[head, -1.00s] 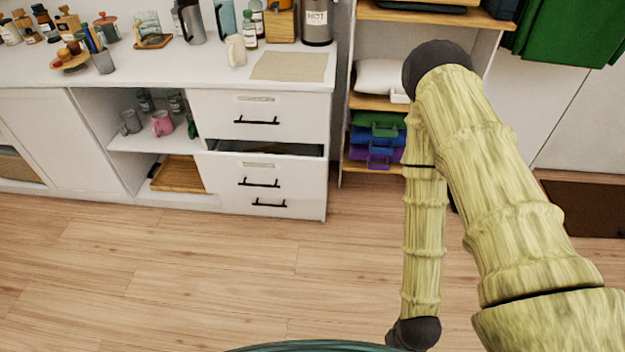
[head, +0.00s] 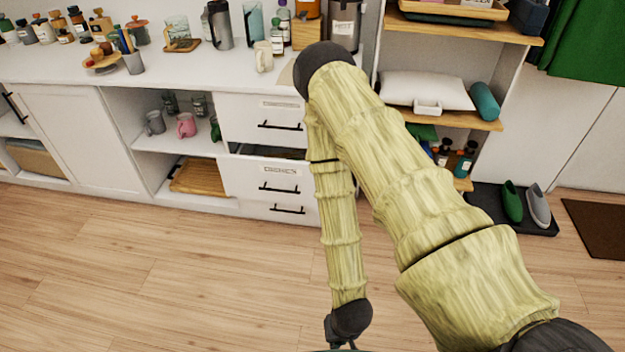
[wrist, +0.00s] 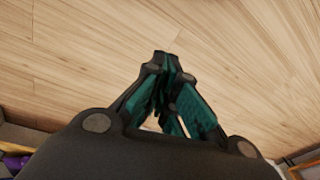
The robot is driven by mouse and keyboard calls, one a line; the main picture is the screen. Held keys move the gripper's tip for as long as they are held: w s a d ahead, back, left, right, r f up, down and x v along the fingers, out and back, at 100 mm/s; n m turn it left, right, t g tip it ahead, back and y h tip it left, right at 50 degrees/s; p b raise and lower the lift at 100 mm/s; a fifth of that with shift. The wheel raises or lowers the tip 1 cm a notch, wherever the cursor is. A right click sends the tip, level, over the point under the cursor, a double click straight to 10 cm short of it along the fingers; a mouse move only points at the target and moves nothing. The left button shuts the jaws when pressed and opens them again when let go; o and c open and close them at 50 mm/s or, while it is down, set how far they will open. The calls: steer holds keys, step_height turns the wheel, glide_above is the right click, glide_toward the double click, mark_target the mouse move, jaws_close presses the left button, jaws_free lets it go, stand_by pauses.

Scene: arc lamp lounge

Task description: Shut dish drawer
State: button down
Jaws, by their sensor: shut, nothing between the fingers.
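The dish drawer (head: 262,180) is the middle one of three white drawers in the counter unit. It stands partly pulled out, with a dark gap showing above its front. It has a black bar handle (head: 279,189) and a small label whose text is hard to read. My arm hides the right end of the drawer stack. My gripper (wrist: 168,62) shows in the wrist view with its dark, teal-padded fingers together and empty, over the wooden floor. In the head view only its wrist end shows at the bottom, well in front of the drawer and apart from it.
The top drawer (head: 262,122) and the bottom drawer (head: 287,209) look closed. An open shelf with mugs (head: 186,125) and a wooden board (head: 200,176) is to the left. Shelving and a shoe tray (head: 550,229) stand to the right. The floor (head: 150,270) in front is clear.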

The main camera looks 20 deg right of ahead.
steer(key=w+a+m+t+b, duration=0.1)
steer(key=w+m+t+b, duration=0.5)
steer(key=w+m, duration=1.4)
steer(key=w+d+r+m+t+h+b, duration=0.2)
steer(key=w+d+r+m+h, duration=0.25)
steer(key=w+d+m, duration=0.45)
steer(key=w+d+r+m+t+h+b, duration=0.2)
steer(key=w+d+r+m+t+h, duration=0.15)
steer(key=w+d+r+m, duration=0.5)
steer(key=w+d+f+m+b, duration=0.1)
steer(key=w+d+f, duration=0.4)
steer(key=w, duration=0.5)
steer(key=shift+w+d+g+h+b, duration=0.35)
steer(key=shift+d+h+b, duration=0.1)
steer(key=shift+d, duration=0.25)
steer(key=shift+m, duration=0.25)
